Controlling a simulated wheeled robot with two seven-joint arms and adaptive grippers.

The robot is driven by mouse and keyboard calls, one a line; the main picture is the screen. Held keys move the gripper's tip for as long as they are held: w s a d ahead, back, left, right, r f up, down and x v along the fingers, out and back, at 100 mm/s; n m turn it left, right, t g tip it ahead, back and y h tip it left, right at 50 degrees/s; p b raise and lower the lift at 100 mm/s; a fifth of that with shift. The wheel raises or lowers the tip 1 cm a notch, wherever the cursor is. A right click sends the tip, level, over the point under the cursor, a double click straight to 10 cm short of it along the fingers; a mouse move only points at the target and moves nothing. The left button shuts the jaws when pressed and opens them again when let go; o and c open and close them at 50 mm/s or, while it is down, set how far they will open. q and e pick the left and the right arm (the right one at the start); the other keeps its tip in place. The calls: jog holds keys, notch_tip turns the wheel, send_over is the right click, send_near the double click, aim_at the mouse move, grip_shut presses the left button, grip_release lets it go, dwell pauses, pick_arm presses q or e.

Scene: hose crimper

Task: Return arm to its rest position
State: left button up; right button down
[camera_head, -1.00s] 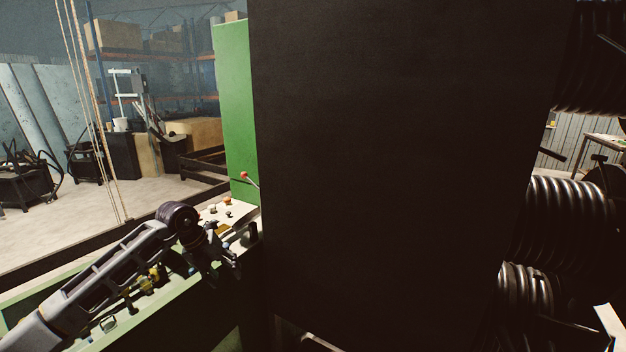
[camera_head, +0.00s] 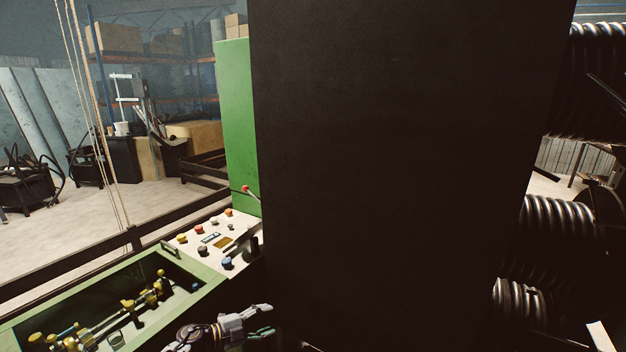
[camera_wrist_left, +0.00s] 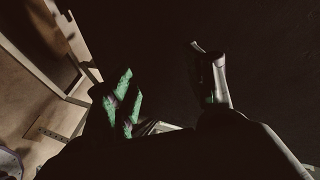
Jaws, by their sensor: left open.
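My left gripper (camera_head: 267,320) is low in the head view, in front of the big dark panel (camera_head: 400,170). Its two fingers are apart, with nothing seen between them. In the left wrist view the open fingers (camera_wrist_left: 165,70) show against a dark background, one of them with a green tint. The green machine (camera_head: 238,120) stands behind. Its pale control panel (camera_head: 195,238), with several coloured buttons and a red-tipped lever (camera_head: 247,189), is up and left of the gripper, apart from it. My right gripper is not in view.
A green-rimmed tray (camera_head: 60,290) with brassy fittings (camera_head: 150,292) lies to the left of the gripper. Coiled hoses (camera_head: 560,230) hang at the right. Dark rails (camera_head: 110,248) border open floor (camera_head: 150,200) at the left. The dark panel blocks the middle.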

pick_arm(q)
jog(key=s+a+f+n+y+p, duration=0.2)
jog(key=s+a+f+n+y, duration=0.25)
jog(key=s+f, duration=0.4)
jog(key=s+a+f+n+t+y+p, duration=0.1)
jog(key=s+a+f+n+y, duration=0.35)
jog(key=f, duration=0.65)
jog(key=s+a+f+n+y+p, duration=0.2)
jog(key=s+f+n, duration=0.4)
jog(key=s+f, duration=0.3)
jog(key=s+f+n+g+p, duration=0.1)
jog(key=s+f+n+g, duration=0.1)
jog(key=s, duration=1)
jog(key=s+f+n+g+y+p, duration=0.1)
jog(key=s+f+g, duration=0.3)
jog(key=s, duration=0.9)
jog(key=s+f+n+g+y+p, duration=0.1)
jog(key=s+f+n+g, duration=0.1)
jog(key=s+f, duration=0.6)
jog(key=s+n, duration=0.1)
jog(key=s, duration=0.4)
jog(key=shift+s+d+g, duration=0.15)
jog(key=shift+s+g, duration=0.1)
jog(key=shift+g, duration=0.15)
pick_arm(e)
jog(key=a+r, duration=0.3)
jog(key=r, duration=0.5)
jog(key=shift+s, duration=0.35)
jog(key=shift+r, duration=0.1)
